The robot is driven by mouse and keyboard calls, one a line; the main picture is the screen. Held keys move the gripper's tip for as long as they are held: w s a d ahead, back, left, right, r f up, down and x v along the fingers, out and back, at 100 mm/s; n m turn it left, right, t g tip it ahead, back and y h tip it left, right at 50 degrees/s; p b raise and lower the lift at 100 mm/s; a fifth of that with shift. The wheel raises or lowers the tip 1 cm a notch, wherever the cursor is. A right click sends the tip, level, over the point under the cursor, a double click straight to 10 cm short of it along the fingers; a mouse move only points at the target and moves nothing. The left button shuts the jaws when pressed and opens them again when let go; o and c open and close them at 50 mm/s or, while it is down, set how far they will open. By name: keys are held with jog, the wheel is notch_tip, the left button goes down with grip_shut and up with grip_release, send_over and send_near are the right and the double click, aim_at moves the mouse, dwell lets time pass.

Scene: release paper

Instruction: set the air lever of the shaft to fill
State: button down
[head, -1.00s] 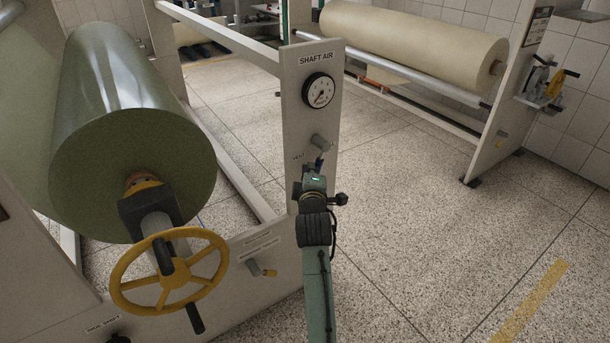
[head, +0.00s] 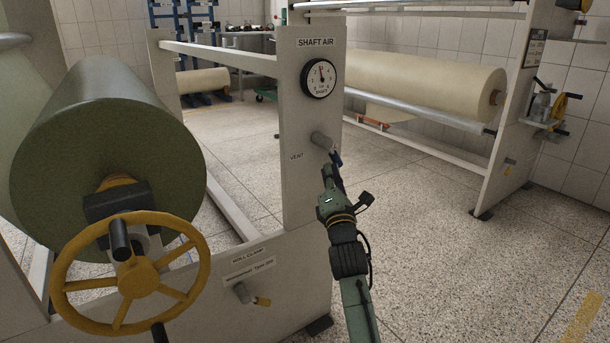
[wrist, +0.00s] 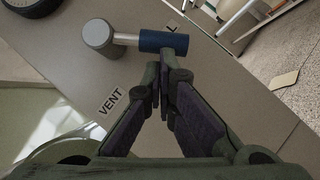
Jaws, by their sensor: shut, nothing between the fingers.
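The air lever is a grey round hub (head: 320,139) with a short metal stem and a blue grip (wrist: 163,41), on the grey panel marked SHAFT AIR. In the wrist view the grip points right, over a label of which only an "L" shows; the VENT label (wrist: 111,101) lies away from it. My gripper (head: 334,168) is shut and empty; its fingertips (wrist: 164,72) are right by the blue grip, apparently touching its side. The gauge (head: 318,78) above has its needle near the top.
A yellow handwheel (head: 130,275) and a large green roll (head: 105,160) stand left of the panel. A smaller roll clamp lever (head: 250,297) is low on the frame. Open speckled floor (head: 440,220) lies to the right, before a cream roll.

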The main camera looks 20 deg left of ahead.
jog(key=shift+w+d+b, duration=0.2)
jog(key=shift+w+b, duration=0.15)
jog(key=shift+b, duration=0.35)
jog(key=shift+w+d+r, duration=0.15)
jog(key=shift+d, duration=0.1)
jog(key=shift+a, duration=0.1)
